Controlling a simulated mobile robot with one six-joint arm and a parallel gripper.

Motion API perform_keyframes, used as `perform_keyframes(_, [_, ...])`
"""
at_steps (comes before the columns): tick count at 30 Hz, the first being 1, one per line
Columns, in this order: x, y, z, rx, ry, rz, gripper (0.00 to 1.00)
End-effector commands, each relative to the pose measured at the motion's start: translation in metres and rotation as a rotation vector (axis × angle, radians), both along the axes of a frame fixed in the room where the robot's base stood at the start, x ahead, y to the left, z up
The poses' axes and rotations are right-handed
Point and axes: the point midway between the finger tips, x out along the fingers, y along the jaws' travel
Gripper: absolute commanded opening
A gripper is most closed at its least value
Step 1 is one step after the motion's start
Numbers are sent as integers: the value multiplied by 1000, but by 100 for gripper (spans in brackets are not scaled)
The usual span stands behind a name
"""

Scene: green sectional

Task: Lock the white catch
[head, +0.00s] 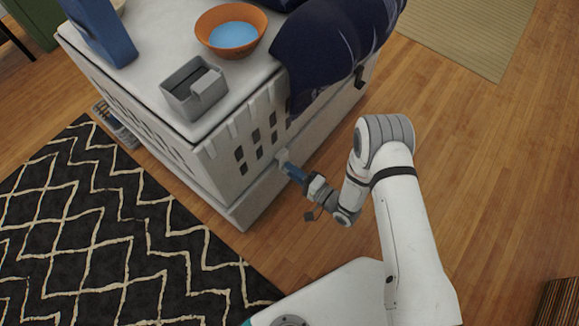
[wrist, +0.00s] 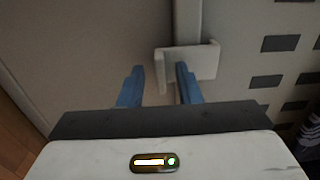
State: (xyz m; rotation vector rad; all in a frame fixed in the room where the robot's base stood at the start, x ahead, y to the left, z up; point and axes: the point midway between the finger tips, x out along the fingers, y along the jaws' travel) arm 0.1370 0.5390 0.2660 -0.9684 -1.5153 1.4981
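The white catch (wrist: 208,58) is a small bracket-like piece at the lower end of a white vertical strip, on the side of the white crate (head: 220,160). In the head view the catch (head: 282,155) is small and partly hidden by my gripper (head: 288,166). In the wrist view my gripper (wrist: 160,68) is open, with two blue fingers apart. The right finger overlaps the middle of the catch. The left finger is left of it, so the catch's left edge appears between the fingertips. Whether either finger touches it, I cannot tell.
On the crate top are a grey open box (head: 193,92), an orange bowl (head: 231,32) with blue inside, a blue upright object (head: 100,30) and dark blue cloth (head: 325,45) hanging over the edge. A patterned rug (head: 100,220) lies left.

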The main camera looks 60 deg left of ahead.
Motion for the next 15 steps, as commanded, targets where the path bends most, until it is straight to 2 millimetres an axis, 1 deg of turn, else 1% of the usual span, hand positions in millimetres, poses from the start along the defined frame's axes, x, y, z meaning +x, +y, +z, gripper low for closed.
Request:
perform_keyframes(4, [-1,-1,0,-1,0,2,31])
perform_keyframes(7, [3,-7,1,-3,2,-1,31])
perform_keyframes(10, [9,-20,2,-3,1,-2,31])
perform_keyframes(15, [19,-48,1,-3,3,-2,31])
